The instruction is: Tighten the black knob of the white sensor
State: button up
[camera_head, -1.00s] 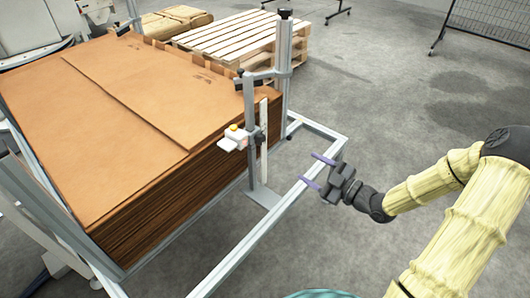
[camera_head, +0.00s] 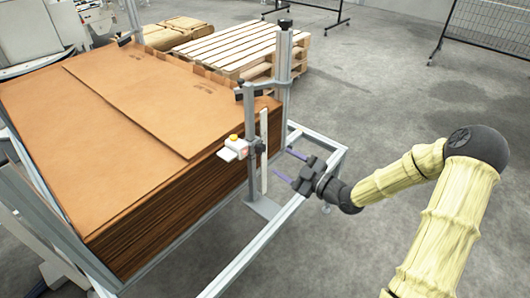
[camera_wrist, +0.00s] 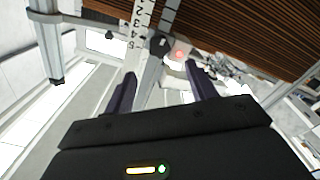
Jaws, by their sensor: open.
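The white sensor (camera_head: 233,149) with a yellow-orange top is clamped to a grey upright beside the cardboard stack, in the head view. A black knob (camera_head: 258,148) shows just right of it on the clamp. In the wrist view the dark knob (camera_wrist: 158,43) appears ahead, beside the sensor (camera_wrist: 178,54) with its red light. My gripper (camera_head: 282,165) is open and empty, to the right of the knob and apart from it, its two purple fingers pointing left toward the upright. In the wrist view the fingers (camera_wrist: 162,88) stand apart below the knob.
A tall stack of brown cardboard sheets (camera_head: 110,120) fills the left, inside a grey metal frame (camera_head: 262,240). A white ruler (camera_head: 264,170) stands upright by the clamp. Wooden pallets (camera_head: 235,48) lie behind. The floor to the right is open.

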aim_at(262, 150)
jog(key=x, duration=0.8)
jog(key=shift+w+a, duration=0.15)
jog(key=c, duration=1)
